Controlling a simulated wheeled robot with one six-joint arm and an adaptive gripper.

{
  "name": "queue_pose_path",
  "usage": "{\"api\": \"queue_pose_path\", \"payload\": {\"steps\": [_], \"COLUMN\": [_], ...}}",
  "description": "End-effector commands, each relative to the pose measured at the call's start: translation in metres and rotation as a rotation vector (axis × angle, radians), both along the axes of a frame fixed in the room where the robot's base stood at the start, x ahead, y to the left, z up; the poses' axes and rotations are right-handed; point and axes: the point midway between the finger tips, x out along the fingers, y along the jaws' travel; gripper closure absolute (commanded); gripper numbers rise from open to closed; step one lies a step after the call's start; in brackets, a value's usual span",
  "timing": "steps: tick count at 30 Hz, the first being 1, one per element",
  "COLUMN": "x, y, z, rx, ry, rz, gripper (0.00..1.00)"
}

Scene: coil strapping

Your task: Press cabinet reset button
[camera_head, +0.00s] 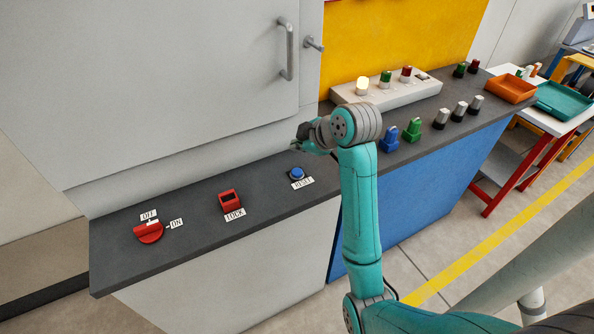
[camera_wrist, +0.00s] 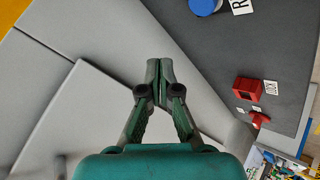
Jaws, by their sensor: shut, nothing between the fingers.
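The blue reset button (camera_head: 297,173) sits on the dark counter (camera_head: 265,190), with a "RESET" label (camera_head: 302,183) in front of it. In the wrist view the button (camera_wrist: 205,4) shows at the top edge, partly cut off, with part of its label (camera_wrist: 243,5) beside it. My gripper (camera_head: 295,147) is shut and empty. In the head view it is above and behind the button, close to the cabinet front. In the wrist view its fingertips (camera_wrist: 159,64) are together, apart from the button, which lies up and to the right.
The grey cabinet (camera_head: 190,90) with a door handle (camera_head: 287,48) stands behind the counter. A red lock block (camera_head: 230,202) and a red rotary switch (camera_head: 149,232) are left of the button. Lamps (camera_head: 386,79) and coloured knobs (camera_head: 411,131) stand to the right.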

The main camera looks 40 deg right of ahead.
Motion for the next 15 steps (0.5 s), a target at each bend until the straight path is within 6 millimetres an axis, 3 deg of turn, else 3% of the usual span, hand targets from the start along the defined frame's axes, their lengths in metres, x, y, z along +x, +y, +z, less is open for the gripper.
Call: {"api": "queue_pose_path", "payload": {"steps": [9, 15], "x": [-0.001, 0.0], "y": [0.0, 0.0], "z": [-0.041, -0.056], "rx": [0.001, 0.001], "ry": [0.002, 0.001], "rz": [0.0, 0.001], "gripper": [1.0, 1.0]}}
